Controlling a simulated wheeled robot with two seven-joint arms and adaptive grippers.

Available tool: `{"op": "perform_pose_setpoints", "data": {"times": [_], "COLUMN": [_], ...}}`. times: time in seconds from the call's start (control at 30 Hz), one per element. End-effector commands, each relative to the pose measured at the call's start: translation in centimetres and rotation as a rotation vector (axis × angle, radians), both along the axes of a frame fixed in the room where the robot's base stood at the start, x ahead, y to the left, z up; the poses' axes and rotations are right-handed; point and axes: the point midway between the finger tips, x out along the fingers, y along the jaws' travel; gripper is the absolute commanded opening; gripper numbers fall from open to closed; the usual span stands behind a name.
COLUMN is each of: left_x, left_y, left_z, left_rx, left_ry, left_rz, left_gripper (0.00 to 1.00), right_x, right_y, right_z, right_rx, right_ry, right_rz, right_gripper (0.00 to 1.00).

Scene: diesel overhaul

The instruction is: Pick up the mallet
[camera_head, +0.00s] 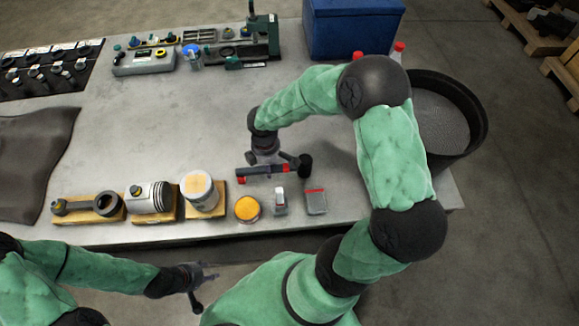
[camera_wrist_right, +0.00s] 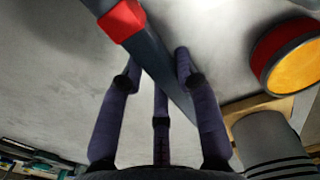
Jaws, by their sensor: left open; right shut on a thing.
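The mallet (camera_head: 262,172) has a long dark handle with red parts and a black head (camera_head: 305,165) at its right end in the head view. My right gripper (camera_head: 264,158) comes down over the handle and is shut on it. In the right wrist view the dark handle (camera_wrist_right: 160,65) with a red band runs between the fingers of this gripper (camera_wrist_right: 158,85). I cannot tell whether the mallet touches the table. My left gripper (camera_head: 200,282) is open and empty, in front of the table's front edge.
Along the front edge stand wooden blocks with engine parts (camera_head: 150,197), a white cylinder (camera_head: 200,188), a yellow-topped tin (camera_head: 247,209) and two small grey items (camera_head: 316,202). A blue box (camera_head: 352,28) and a black bin (camera_head: 440,115) stand at the right. The table's middle (camera_head: 160,125) is clear.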

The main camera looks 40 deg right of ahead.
Motion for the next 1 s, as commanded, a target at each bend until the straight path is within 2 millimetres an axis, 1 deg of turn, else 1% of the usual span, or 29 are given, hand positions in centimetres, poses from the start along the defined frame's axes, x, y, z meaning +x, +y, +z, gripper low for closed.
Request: {"op": "perform_pose_setpoints", "data": {"times": [0.17, 0.27, 0.37, 0.6, 0.7, 0.83, 1.0], "left_x": [0.0, 0.0, 0.0, 0.0, 0.0, 0.0, 0.0], "left_y": [0.0, 0.0, 0.0, 0.0, 0.0, 0.0, 0.0], "left_z": [0.0, 0.1, 0.4, 1.5, 1.8, 2.0, 2.1], "left_rx": [0.0, 0.0, 0.0, 0.0, 0.0, 0.0, 0.0], "left_ry": [0.0, 0.0, 0.0, 0.0, 0.0, 0.0, 0.0], "left_rz": [0.0, 0.0, 0.0, 0.0, 0.0, 0.0, 0.0], "left_gripper": [0.49, 0.49, 0.49, 0.49, 0.49, 0.49, 0.49], "right_x": [0.0, 0.1, 0.1, 0.2, 0.1, 0.1, 0.0], "right_y": [0.0, 0.0, 0.0, 0.0, 0.0, 0.0, 0.0], "right_z": [0.0, 0.5, 1.7, 6.2, 7.8, 9.2, 10.0], "right_rx": [0.001, 0.0, -0.001, 0.0, 0.0, 0.0, -0.001], "right_ry": [-0.001, -0.001, -0.004, -0.006, -0.004, -0.002, -0.001], "right_rz": [0.0, 0.0, 0.0, -0.001, 0.0, 0.0, 0.0], "right_gripper": [0.0, 0.0, 0.0, 0.0, 0.0, 0.0, 0.0]}}
